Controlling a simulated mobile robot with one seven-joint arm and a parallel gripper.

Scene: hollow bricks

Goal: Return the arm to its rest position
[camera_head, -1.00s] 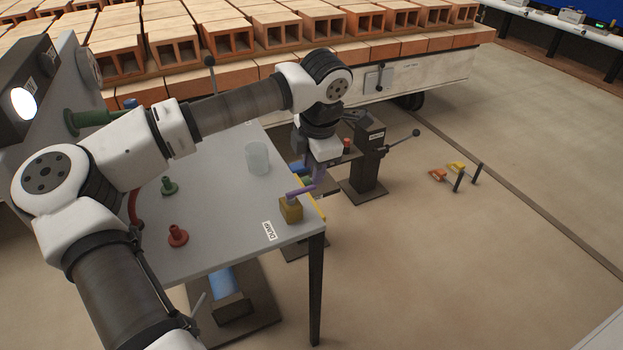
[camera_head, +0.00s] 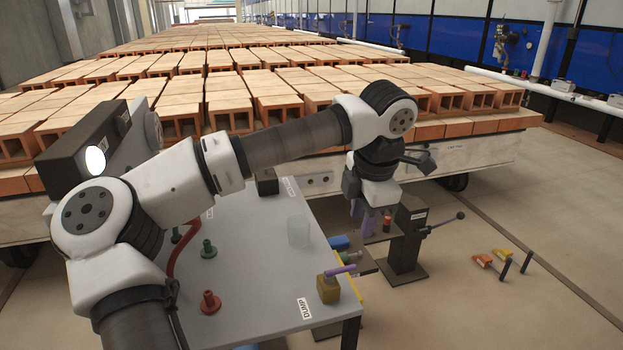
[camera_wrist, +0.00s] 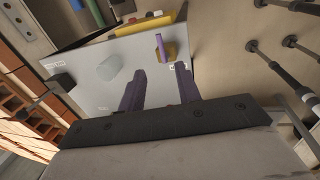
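My gripper (camera_head: 362,214) hangs from my bent arm, pointing down, above and beyond the right edge of the grey table (camera_head: 255,300). Its two purplish fingers stand apart in the wrist view (camera_wrist: 160,78), with nothing seen between them. A yellow block with a purple handle (camera_head: 328,289) stands at the table's right front corner, by the DUMP label. It also shows in the wrist view (camera_wrist: 169,51), just past the fingertips in the picture; the gripper looks clear of it.
A translucent cup (camera_head: 298,233), a green knob (camera_head: 209,249) and a red knob (camera_head: 210,303) stand on the table. A dark lever post (camera_head: 407,240) stands right of the gripper. A brick-loaded cart (camera_head: 470,152) is behind.

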